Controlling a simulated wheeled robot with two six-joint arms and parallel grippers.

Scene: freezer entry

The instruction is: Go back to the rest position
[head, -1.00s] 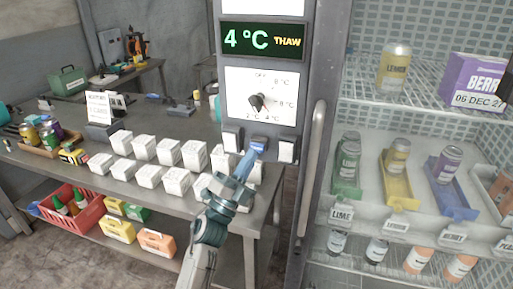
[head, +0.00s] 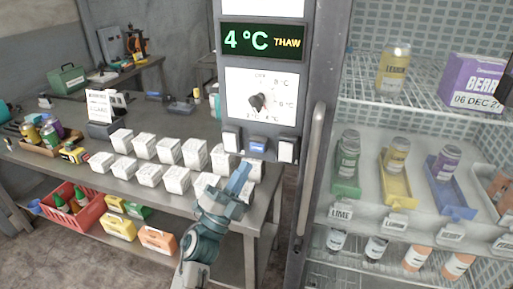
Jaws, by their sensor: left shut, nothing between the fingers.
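My left gripper (head: 238,180) is shut and empty. It is in front of the white boxes at the right end of the workbench (head: 262,212), below the control panel and apart from it. The panel has a green display (head: 262,40) reading 4 °C THAW, a dial (head: 257,102) and a row of switches. The middle switch (head: 257,144) is blue, with a white one on each side.
Several white boxes (head: 168,151) stand in rows on the bench. A red crate (head: 88,218) is on the lower shelf. At right, the freezer (head: 319,130) shows shelves with cans in coloured trays and a purple box (head: 474,82). Floor shows at lower left.

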